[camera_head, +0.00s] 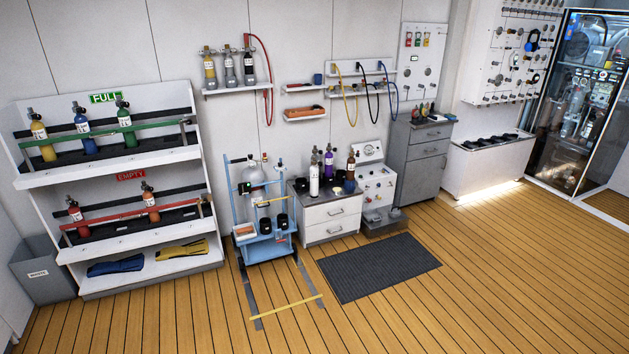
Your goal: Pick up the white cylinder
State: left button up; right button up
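A white cylinder (314,176) with a dark top stands upright on the white drawer cabinet (331,213) near the middle of the view. Purple cylinders (328,163) stand just behind it, and a dark cylinder with a brown top (350,172) stands to its right. Dark round holders are beside it on the cabinet top. A larger pale grey cylinder (253,176) is on the blue trolley (268,247) to the left. Neither of my grippers is in view.
A dark mat (378,267) lies on the wooden floor in front of the cabinet. A white machine with gauges (377,186) stands right of the cabinet. A cylinder rack (120,172) stands at the left with a grey bin (42,270). The foreground floor is clear.

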aim_at(313, 169)
jog(key=z, duration=0.15)
jog(key=i, duration=3.15)
jog(key=u, duration=0.1)
